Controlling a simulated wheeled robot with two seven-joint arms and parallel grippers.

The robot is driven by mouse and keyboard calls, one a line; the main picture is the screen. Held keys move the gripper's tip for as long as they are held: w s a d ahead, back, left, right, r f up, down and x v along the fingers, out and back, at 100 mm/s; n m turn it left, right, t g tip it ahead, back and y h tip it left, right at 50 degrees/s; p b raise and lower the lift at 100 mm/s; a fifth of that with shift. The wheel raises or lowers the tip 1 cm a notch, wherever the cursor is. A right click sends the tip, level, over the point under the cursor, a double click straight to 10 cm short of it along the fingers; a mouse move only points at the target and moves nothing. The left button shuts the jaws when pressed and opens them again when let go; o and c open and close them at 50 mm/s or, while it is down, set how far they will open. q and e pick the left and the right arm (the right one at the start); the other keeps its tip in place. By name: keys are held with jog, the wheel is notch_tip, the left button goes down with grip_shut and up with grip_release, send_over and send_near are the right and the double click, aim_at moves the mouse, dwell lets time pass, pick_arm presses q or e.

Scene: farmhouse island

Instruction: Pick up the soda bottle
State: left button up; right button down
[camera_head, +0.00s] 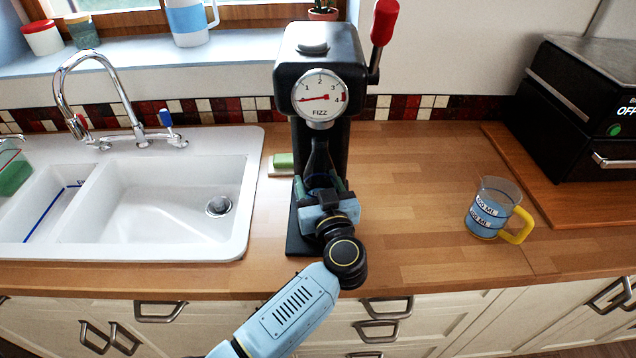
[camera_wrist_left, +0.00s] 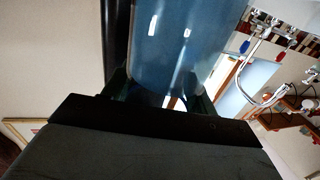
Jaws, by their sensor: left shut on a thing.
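The soda bottle (camera_head: 319,157) stands upright in the black soda machine (camera_head: 320,68), under its dial marked FIZZ. Its dark neck shows below the machine's head, and its lower part is mostly hidden behind my gripper. My left gripper (camera_head: 321,186) is shut on the bottle from the front. In the left wrist view the bottle (camera_wrist_left: 188,42) is a large bluish, shiny cylinder between the two fingers (camera_wrist_left: 158,92). I cannot tell whether the bottle's base touches the machine's stand. My right gripper is not in view.
A red-handled lever (camera_head: 383,22) rises at the machine's right. A measuring jug (camera_head: 488,205) with blue liquid and a yellow handle stands on the wooden counter (camera_head: 420,190). A white sink (camera_head: 253,190) lies left, a black oven (camera_head: 575,100) right. The counter between machine and jug is clear.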

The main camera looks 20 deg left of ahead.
aim_at(318, 171)
pick_arm(q)
jog(key=shift+r+p, duration=1.75)
jog(key=shift+p, duration=0.5)
jog(key=p+v, duration=0.4)
jog(key=v, duration=0.5)
jog(key=shift+s+d, duration=0.2)
jog(key=shift+s, duration=0.1)
jog(key=shift+c, duration=1.2)
jog(key=p+v, duration=0.2)
jog(key=v, duration=0.6)
jog(key=shift+f, duration=0.2)
jog(key=shift+s+d, duration=0.1)
jog(key=w+d+r+m+h, duration=0.2)
jog(key=w+d+m+h, duration=0.4)
jog(key=w+h, duration=0.4)
jog(key=w+d+r+m+g+h, duration=0.1)
jog(key=w+d+r+m+h, duration=0.1)
jog(key=w+d+m+h, duration=0.5)
jog(key=w+d+h, duration=0.1)
jog(key=w+h, duration=0.2)
jog(key=shift+w+r, duration=0.25)
jog(key=shift+w, duration=0.05)
